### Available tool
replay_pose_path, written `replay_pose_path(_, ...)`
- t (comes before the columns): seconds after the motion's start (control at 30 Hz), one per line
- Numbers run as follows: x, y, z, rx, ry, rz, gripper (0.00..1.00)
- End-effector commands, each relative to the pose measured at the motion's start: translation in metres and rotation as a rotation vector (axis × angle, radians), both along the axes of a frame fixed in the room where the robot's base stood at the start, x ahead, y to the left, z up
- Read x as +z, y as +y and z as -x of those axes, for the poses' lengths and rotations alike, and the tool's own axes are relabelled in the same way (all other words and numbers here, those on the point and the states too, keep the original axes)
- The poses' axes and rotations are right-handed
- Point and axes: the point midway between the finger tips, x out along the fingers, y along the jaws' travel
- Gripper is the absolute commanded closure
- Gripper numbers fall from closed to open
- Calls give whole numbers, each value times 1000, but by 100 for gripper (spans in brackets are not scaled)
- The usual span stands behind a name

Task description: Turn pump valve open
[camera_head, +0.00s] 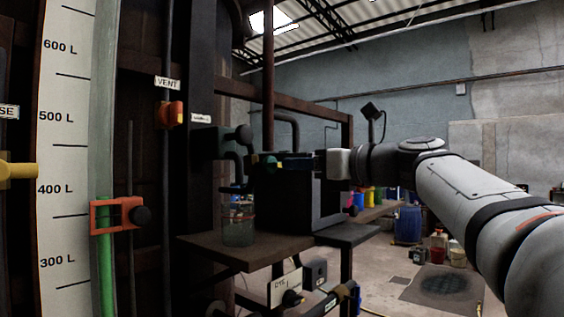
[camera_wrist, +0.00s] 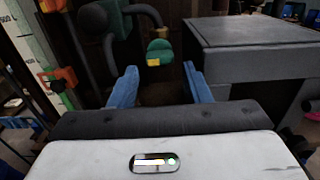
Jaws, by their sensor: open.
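A green valve handle with a yellow tag (camera_wrist: 159,52) sits ahead of my gripper (camera_wrist: 162,84) in the wrist view, between the lines of its two blue fingers. The fingers are apart with nothing between them. In the head view my gripper (camera_head: 284,161) reaches left over the dark box, its tips close to the same green and yellow handle (camera_head: 264,161). I cannot tell whether they touch it. No label that says pump is readable, so I cannot be sure this is the pump valve. A dark pipe (camera_wrist: 122,22) runs beside the handle.
A dark box (camera_head: 287,198) stands on a shelf below my gripper, with a glass jar (camera_head: 238,222) to its left. An orange vent handle (camera_head: 171,115), an orange clamp (camera_head: 117,215) and a scale (camera_head: 66,150) are further left.

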Motion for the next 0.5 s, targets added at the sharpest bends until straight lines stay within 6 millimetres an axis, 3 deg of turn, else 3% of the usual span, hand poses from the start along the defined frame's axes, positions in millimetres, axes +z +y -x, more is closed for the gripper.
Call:
replay_pose_path(0.23,2,34,-24,3,1,3,56)
replay_pose_path(0.5,0,50,-38,-1,-2,4,56)
